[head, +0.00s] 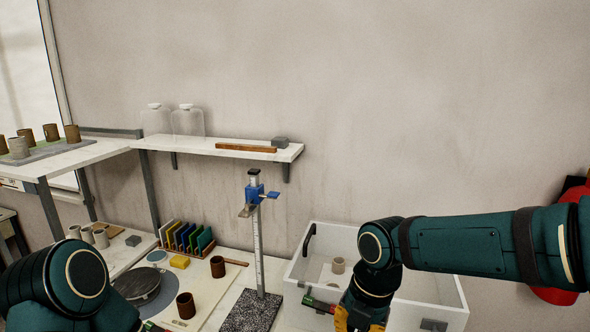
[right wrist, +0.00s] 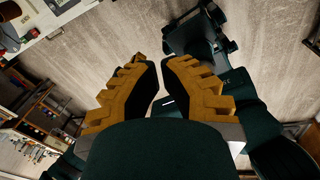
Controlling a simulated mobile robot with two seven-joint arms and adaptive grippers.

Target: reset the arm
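My right arm reaches in from the right in the head view and bends down over the white crate (head: 452,308). My right gripper (head: 357,322) shows only its yellow upper part there, at the bottom edge. In the right wrist view my right gripper (right wrist: 160,75) has two yellow-and-black fingers with a narrow gap between the tips and nothing held. Floor shows beyond it. My left arm bends at the bottom left of the head view; its gripper is out of frame.
A blue-headed height gauge (head: 258,235) stands on a speckled plate (head: 250,312) left of the crate. A small beige cup (head: 338,265) is in the crate. Brown cups (head: 186,305) (head: 218,267) and a dark turntable (head: 138,283) are near my left arm. A wall shelf (head: 215,146) is behind.

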